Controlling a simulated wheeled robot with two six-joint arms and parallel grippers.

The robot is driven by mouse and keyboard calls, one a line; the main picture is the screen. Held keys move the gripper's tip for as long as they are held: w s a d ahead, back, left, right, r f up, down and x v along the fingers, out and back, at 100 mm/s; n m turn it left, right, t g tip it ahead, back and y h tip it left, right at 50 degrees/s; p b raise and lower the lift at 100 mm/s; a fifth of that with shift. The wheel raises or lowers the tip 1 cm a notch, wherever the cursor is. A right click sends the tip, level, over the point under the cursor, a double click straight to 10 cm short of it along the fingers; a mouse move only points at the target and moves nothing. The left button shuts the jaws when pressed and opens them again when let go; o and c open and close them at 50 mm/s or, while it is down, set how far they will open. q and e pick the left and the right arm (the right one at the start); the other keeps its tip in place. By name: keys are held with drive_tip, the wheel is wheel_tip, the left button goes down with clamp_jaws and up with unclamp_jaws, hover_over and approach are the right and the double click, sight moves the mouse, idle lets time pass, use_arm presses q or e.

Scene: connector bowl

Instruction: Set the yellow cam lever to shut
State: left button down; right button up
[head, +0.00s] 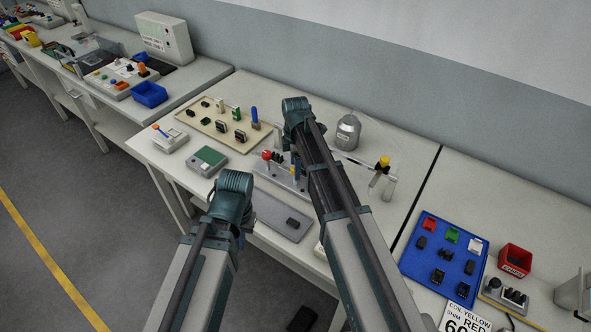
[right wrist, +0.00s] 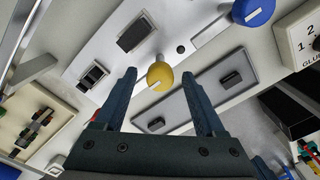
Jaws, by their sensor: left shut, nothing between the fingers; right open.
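The yellow cam lever (right wrist: 160,76) shows in the right wrist view as a round yellow knob with a white mark, on a short stem above a pale panel (right wrist: 110,48). My right gripper (right wrist: 159,73) is open, with one finger on each side of the knob in the picture and gaps to both. I cannot tell how far the knob is from the fingertips in depth. In the head view my right arm hides much of the panel (head: 282,182). My left gripper (head: 246,222) is shut and empty at the table's front edge, mostly hidden by its own arm.
A red knob (head: 267,155) stands close by the panel's left. A grey tray (head: 268,212) with a dark part lies in front. A beige tray (head: 195,118) of connectors is behind left. A blue knob (right wrist: 253,10) shows in the right wrist view.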

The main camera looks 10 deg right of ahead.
clamp_jaws()
idle(0.3)
drive_tip(key=m, duration=0.9)
drive_tip(key=shift+m, duration=0.3)
drive_tip(key=m, duration=0.4)
drive_tip(key=shift+m, duration=2.1)
